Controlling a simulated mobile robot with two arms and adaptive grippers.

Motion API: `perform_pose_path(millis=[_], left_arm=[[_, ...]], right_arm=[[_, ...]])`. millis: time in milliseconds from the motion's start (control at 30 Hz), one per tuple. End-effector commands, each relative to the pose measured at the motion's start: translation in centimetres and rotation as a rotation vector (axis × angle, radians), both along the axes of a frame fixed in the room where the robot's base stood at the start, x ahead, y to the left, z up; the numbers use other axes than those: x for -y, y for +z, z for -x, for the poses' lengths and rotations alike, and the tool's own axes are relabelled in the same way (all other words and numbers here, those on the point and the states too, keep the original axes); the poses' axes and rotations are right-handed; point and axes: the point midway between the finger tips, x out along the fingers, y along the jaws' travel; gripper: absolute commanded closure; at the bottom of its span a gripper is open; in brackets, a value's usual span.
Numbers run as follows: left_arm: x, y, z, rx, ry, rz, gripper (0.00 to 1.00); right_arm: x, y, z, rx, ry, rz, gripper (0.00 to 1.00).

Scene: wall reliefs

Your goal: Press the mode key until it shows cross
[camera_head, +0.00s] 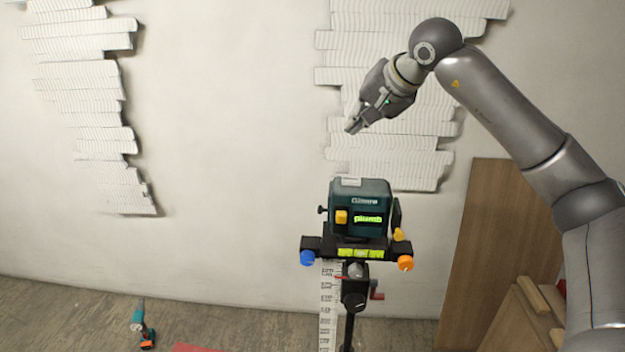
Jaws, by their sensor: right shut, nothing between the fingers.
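A dark teal laser level (360,205) stands upright on a black tripod mount in the middle of the view. Its small lit display (368,219) reads "plumb" in green. A yellow key (341,217) is on its front, left of the display. A light grey key or plate (351,182) is on its top edge; I cannot tell which one is the mode key. My right gripper (354,126) is shut and empty, above the laser level and apart from it, pointing down and left. My left gripper is not in view.
The mount bar has a blue knob (307,258) at left and an orange knob (405,263) at right. A measuring staff (327,300) stands behind the tripod. Wooden boards (490,240) lean at right. A teal power tool (140,322) lies on the floor. White wall reliefs (95,100) are behind.

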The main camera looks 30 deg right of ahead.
Motion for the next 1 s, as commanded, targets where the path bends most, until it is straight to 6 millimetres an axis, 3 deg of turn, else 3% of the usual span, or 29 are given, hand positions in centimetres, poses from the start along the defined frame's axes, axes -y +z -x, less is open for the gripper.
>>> perform_pose_path(millis=[100, 567, 1000], left_arm=[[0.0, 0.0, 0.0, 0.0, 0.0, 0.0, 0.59], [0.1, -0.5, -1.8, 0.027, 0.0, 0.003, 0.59], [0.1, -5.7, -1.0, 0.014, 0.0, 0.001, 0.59]], right_arm=[[0.7, 0.1, 0.5, 0.0, -0.012, 0.0, 1.0], [0.6, -0.5, 0.4, -0.001, -0.01, 0.0, 1.0], [0.6, -6.1, 0.4, 0.0, -0.01, 0.002, 1.0]])
